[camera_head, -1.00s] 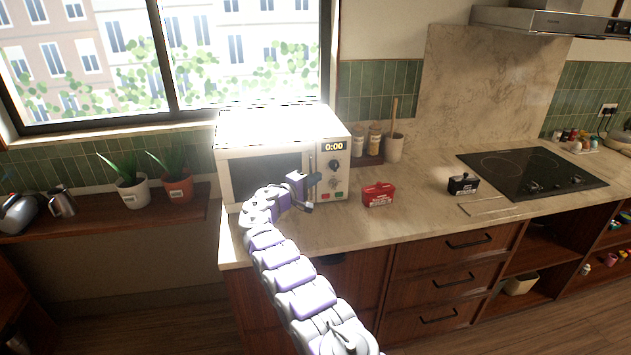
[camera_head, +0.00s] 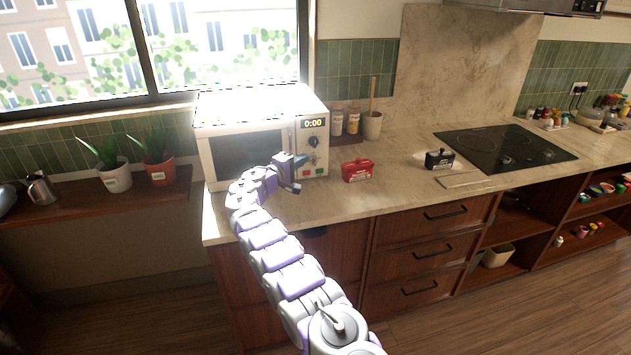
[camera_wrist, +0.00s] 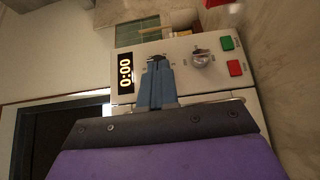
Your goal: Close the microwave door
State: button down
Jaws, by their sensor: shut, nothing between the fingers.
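The white microwave (camera_head: 262,105) stands at the left end of the counter under the window. Its dark-windowed door (camera_head: 248,147) looks flush with the front, though my arm hides its lower part. The control panel with a 0:00 display (camera_head: 313,124) and red and green buttons is on the right. My gripper (camera_head: 300,174) is shut and empty in front of the panel's lower left, near the door's handle side. In the wrist view my gripper (camera_wrist: 158,72) points at the microwave panel (camera_wrist: 190,62); I cannot tell whether it touches.
Jars and a utensil pot (camera_head: 372,125) are behind. Potted plants (camera_head: 115,175) stand on the left shelf. The cooktop (camera_head: 505,148) is farther right.

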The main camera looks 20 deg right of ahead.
jog(key=s+d+p, duration=0.1)
jog(key=s, duration=0.8)
jog(key=shift+s, duration=0.2)
dwell(0.5)
